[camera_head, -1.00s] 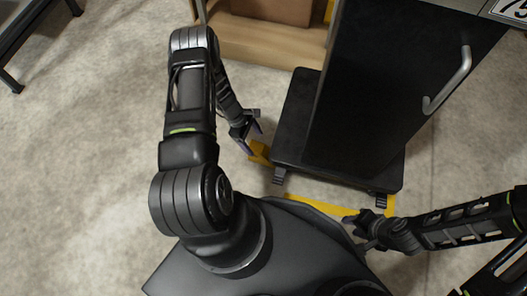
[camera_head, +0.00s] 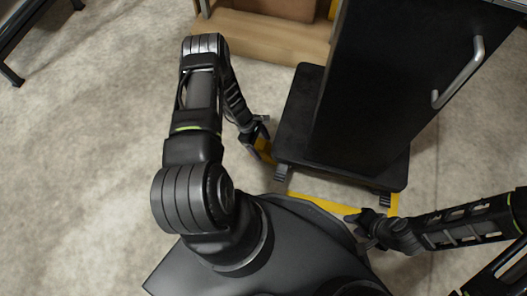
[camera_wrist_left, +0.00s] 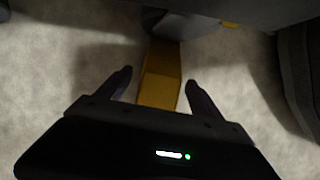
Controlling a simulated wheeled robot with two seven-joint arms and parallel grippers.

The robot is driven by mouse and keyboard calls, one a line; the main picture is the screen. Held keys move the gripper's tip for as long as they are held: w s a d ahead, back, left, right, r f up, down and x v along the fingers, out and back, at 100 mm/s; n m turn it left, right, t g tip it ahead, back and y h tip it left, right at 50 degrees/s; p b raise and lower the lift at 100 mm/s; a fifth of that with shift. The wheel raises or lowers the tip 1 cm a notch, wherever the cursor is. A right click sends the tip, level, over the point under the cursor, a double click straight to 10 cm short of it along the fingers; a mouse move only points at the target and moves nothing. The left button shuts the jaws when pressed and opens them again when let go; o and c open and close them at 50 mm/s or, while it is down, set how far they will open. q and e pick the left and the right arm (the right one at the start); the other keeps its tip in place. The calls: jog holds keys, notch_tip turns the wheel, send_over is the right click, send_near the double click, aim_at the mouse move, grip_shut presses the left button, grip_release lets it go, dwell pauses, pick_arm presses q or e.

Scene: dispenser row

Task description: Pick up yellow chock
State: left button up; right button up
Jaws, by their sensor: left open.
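The yellow chock (camera_head: 264,157) is on the floor by the left edge of the black wheeled base, partly hidden by my left gripper (camera_head: 257,140) in the head view. In the left wrist view the chock (camera_wrist_left: 159,88) lies lengthwise between the two open fingers of the left gripper (camera_wrist_left: 158,78). A gap shows beside the finger on the right; I cannot tell whether either finger touches it. My right gripper (camera_head: 357,224) is near the front right of the base, away from the chock; its jaw opening is too small to read.
A tall dark cabinet (camera_head: 375,80) with a grey handle (camera_head: 462,72) stands on the black base (camera_head: 298,110). Yellow floor marking (camera_head: 330,204) runs along its front. A wooden shelf (camera_head: 270,35) is behind. Open concrete floor lies to the left.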

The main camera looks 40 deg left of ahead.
pick_arm(q)
jog(key=shift+x, duration=1.15)
jog(key=shift+c, duration=0.5)
grip_shut()
